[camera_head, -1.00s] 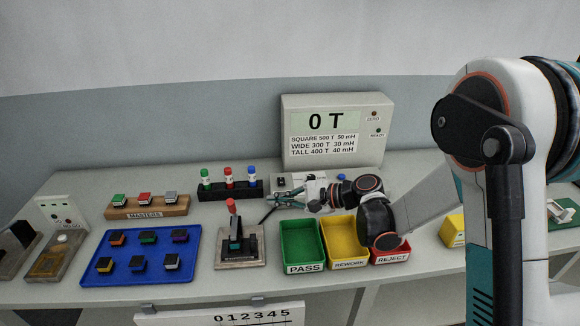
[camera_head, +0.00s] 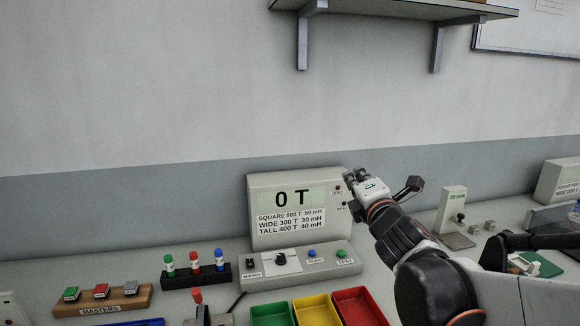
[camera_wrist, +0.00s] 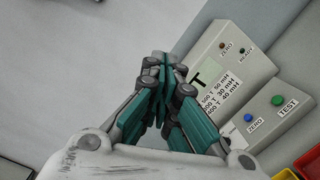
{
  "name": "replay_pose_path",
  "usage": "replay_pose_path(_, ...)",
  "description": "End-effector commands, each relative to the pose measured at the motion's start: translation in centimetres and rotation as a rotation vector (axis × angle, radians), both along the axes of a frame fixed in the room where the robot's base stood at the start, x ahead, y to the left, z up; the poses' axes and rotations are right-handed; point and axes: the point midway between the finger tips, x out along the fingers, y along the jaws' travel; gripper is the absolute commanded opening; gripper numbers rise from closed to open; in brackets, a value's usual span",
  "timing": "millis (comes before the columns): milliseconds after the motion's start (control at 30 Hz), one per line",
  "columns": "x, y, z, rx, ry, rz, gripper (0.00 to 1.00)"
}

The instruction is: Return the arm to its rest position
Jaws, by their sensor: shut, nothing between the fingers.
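My gripper (camera_head: 350,178) is raised in front of the wall, at the right edge of the grey meter box in the head view. It also shows in the wrist view (camera_wrist: 159,62), where its teal fingers meet at the tips with nothing between them. The meter box (camera_head: 262,181) reads "0 T" and lists SQUARE, WIDE and TALL values. In the wrist view the meter (camera_wrist: 243,72) lies just right of the fingers. My arm reaches in from the lower right.
The control panel (camera_head: 316,276) with MAINS, ZERO and TEST stands below the meter. Green (camera_head: 271,313), yellow (camera_head: 318,311) and red (camera_head: 362,305) bins sit in front. The masters rack (camera_head: 135,303) and marker stand (camera_head: 196,277) are left. A shelf (camera_head: 400,8) hangs above.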

Motion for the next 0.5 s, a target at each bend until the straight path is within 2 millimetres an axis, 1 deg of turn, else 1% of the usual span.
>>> replay_pose_path(33,-1.5,-1.7,-0.5,0.129,0.054,-0.056,0.00)
replay_pose_path(100,-3.5,-3.9,-1.7,0.327,0.136,-0.143,0.00)
replay_pose_path(167,-5.5,-5.5,-3.1,0.497,0.204,-0.216,0.00)
replay_pose_path(233,-8.1,-6.9,-5.0,0.695,0.281,-0.307,0.00)
replay_pose_path(267,-9.3,-7.3,-5.9,0.778,0.313,-0.346,0.00)
replay_pose_path(300,-10.9,-7.8,-7.2,0.889,0.357,-0.400,0.00)
replay_pose_path(367,-13.6,-8.2,-9.2,1.053,0.421,-0.485,0.00)
replay_pose_path(400,-15.4,-8.3,-10.6,1.159,0.463,-0.541,0.00)
replay_pose_path(467,-18.1,-8.1,-12.5,1.307,0.524,-0.627,0.00)
replay_pose_path(500,-19.9,-7.8,-13.7,1.396,0.562,-0.681,0.00)
